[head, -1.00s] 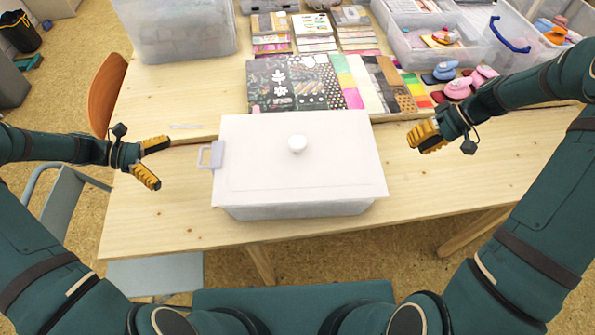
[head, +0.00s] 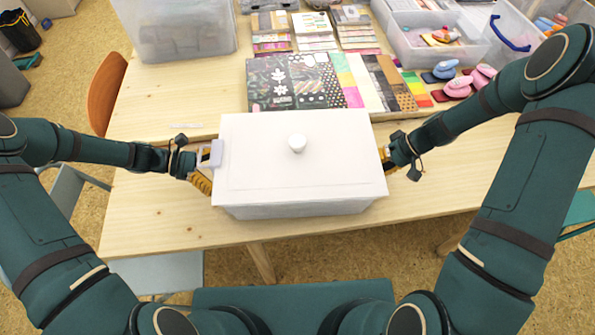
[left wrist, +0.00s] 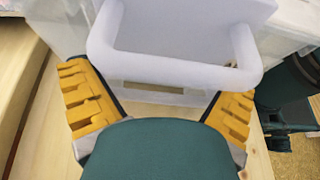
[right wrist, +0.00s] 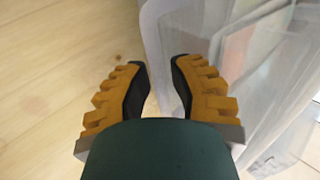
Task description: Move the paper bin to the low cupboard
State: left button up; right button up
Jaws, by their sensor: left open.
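The paper bin is a white lidded box (head: 300,178) with a round knob on top, standing on the wooden table near its front edge. Its pale left handle (head: 216,154) shows large in the left wrist view (left wrist: 165,70). My left gripper (head: 203,170) is open at that handle, its fingers on either side of it. My right gripper (head: 388,165) is at the bin's right side, partly hidden by the lid. In the right wrist view its fingers are part-way apart, with a pale translucent edge of the bin (right wrist: 160,60) between them; contact is unclear. I see no low cupboard.
Patterned paper sheets (head: 300,82) lie just behind the bin. Clear plastic boxes (head: 182,28) and stamp inkpads (head: 447,69) stand farther back. An orange chair back (head: 105,92) is at the table's left. Bare tabletop (head: 470,165) lies to the right.

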aim_at(215, 158)
pick_arm(q)
jog(key=shift+d, duration=0.1)
jog(key=shift+c, duration=0.3)
pick_arm(e)
jog(key=shift+o, duration=0.2)
jog(key=shift+a+f, duration=0.1)
pick_arm(q)
jog(key=c, duration=0.5)
pick_arm(e)
grip_shut()
pick_arm(q)
jog(key=c, duration=0.5)
jog(key=shift+r, duration=0.15)
pick_arm(e)
jog(key=shift+r, duration=0.25)
